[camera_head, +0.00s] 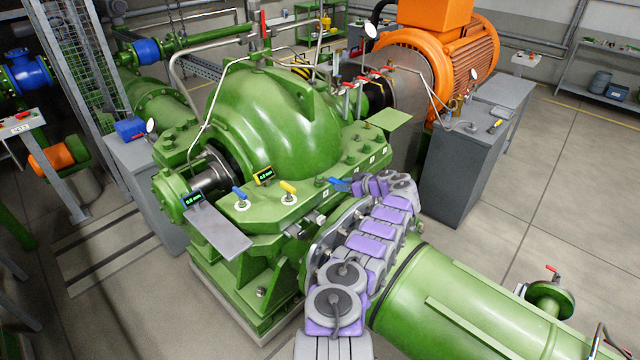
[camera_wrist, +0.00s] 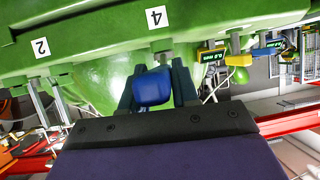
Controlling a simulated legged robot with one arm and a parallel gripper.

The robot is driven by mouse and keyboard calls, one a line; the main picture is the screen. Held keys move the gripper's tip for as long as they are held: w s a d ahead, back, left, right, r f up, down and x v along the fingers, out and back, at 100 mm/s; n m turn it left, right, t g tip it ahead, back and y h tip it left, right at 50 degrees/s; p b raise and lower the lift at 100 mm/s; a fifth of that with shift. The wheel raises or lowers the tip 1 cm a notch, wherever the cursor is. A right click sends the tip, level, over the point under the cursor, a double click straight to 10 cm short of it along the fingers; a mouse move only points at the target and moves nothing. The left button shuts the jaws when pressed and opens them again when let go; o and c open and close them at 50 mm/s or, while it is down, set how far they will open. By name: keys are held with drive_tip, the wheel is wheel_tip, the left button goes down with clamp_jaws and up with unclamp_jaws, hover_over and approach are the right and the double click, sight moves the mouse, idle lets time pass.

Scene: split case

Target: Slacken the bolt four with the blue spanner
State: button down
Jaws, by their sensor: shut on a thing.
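My gripper (camera_wrist: 153,85) is shut on the blue spanner (camera_wrist: 152,88), whose blue part shows between the two dark fingers in the wrist view. In the head view the blue spanner (camera_head: 337,184) shows at the end of my arm, close above the green flange. The number 4 label (camera_wrist: 157,17) is on the green casing just beyond the fingers in the wrist view. I cannot tell bolt four apart there, nor whether the spanner touches it. In the head view the flange labels are too small to read surely.
The green pump casing (camera_head: 270,110) rises behind the flange. A blue handle (camera_head: 239,192) and a yellow handle (camera_head: 287,187) stand on the flange's left part, near small displays. A grey cabinet (camera_head: 462,160) stands right.

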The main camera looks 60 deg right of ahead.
drive_tip(key=shift+s+d+r+p, duration=0.1)
drive_tip(key=shift+r+p, duration=0.55)
drive_tip(key=shift+r, duration=0.45)
